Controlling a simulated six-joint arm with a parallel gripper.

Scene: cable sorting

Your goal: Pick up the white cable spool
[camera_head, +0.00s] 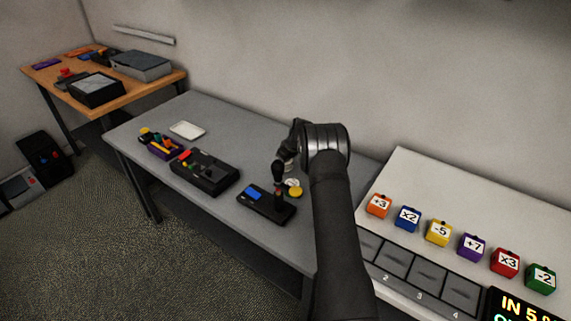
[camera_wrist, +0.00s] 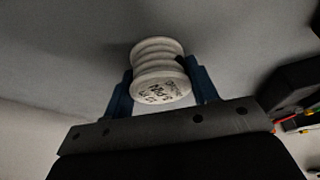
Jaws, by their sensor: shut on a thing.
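The white cable spool (camera_wrist: 160,75) is ribbed, with dark writing on its round end face. In the wrist view it sits between the two blue fingers of my gripper (camera_wrist: 163,82), which are shut on its sides. In the head view the gripper (camera_head: 280,172) is over the grey table, partly hidden by my arm. A small whitish shape that looks like the spool (camera_head: 292,183) shows beside it. I cannot tell whether the spool touches the table.
A black box with a blue panel (camera_head: 266,204) and a yellow round thing (camera_head: 295,192) are close by. Left are a larger black box (camera_head: 205,172), a purple bin (camera_head: 160,147) and a white tray (camera_head: 187,130). Numbered cubes stand on the white table (camera_head: 450,195) at right.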

